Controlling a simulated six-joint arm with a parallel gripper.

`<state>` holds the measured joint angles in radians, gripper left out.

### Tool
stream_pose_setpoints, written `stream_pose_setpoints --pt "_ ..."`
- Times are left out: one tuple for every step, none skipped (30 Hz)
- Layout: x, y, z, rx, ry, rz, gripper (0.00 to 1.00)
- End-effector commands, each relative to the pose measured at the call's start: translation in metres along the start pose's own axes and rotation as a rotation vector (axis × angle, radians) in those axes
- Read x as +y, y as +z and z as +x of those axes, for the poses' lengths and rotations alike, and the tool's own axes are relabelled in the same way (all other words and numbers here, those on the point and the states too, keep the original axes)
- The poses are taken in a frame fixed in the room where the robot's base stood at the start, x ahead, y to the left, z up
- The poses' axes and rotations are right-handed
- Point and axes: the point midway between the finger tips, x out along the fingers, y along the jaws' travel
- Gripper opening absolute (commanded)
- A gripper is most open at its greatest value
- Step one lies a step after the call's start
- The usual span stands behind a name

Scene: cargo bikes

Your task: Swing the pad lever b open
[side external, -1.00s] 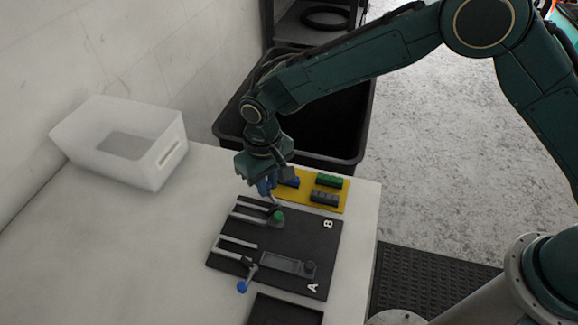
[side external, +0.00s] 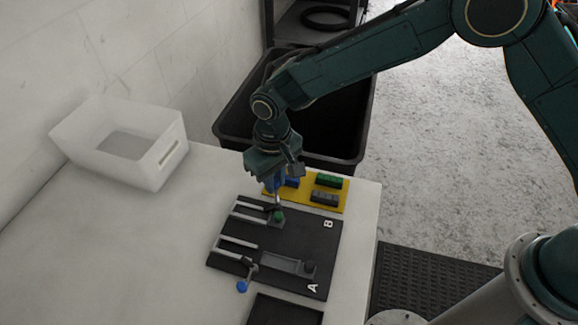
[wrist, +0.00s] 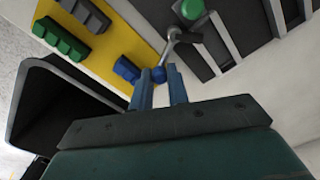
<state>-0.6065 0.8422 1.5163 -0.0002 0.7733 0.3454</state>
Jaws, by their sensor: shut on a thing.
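Pad lever b (wrist: 171,44) is a short grey arm with a blue ball knob (wrist: 158,74), on the B half of the black fixture board (side external: 295,243). In the wrist view the knob sits between the two blue fingertips of my gripper (wrist: 160,78). My gripper is shut on the knob. In the side view my gripper (side external: 274,186) is at the far edge of the board, beside the yellow plate, and hides most of the lever. A green knob (side external: 279,216) stands by lever b's pivot; it also shows in the wrist view (wrist: 191,10).
Lever a's blue knob (side external: 241,286) sticks out at the board's near left. The yellow plate (side external: 336,203) with green, grey and blue blocks lies close to my gripper. A white bin (side external: 160,178) stands left; a black bin (side external: 232,117) stands behind. The left tabletop is clear.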

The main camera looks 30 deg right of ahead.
Motion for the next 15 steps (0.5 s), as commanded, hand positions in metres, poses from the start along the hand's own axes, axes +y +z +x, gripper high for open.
stream_pose_setpoints --pt "0.0038 0.0052 0.0039 -0.017 0.007 0.0 0.0" --pt "0.0042 0.0056 0.0041 -0.018 0.008 0.0 0.0" --pt "0.0045 0.0061 0.0045 -0.019 0.008 0.0 0.0" --pt "0.0047 0.0064 0.0048 -0.02 0.008 0.0 0.0" --pt "0.0048 0.0066 0.005 -0.021 0.009 0.0 0.0" --pt "0.0048 0.0068 0.0054 -0.021 0.009 0.0 0.0" --pt "0.0048 0.007 0.0056 -0.022 0.009 0.0 0.0" --pt "0.0048 0.007 0.0058 -0.022 0.009 0.0 0.0" --pt "0.0048 0.0071 0.006 -0.023 0.009 0.0 0.0" --pt "0.0048 0.0072 0.0062 -0.023 0.009 0.0 0.0" --pt "0.0048 0.0073 0.0064 -0.024 0.009 0.0 0.0" --pt "0.005 0.0076 0.0066 -0.024 0.01 -0.001 0.0" --pt "0.0052 0.0079 0.0068 -0.024 0.01 -0.001 0.0" --pt "0.0055 0.0083 0.0069 -0.025 0.01 -0.001 0.0" --pt "0.006 0.009 0.007 -0.025 0.01 -0.001 0.0"
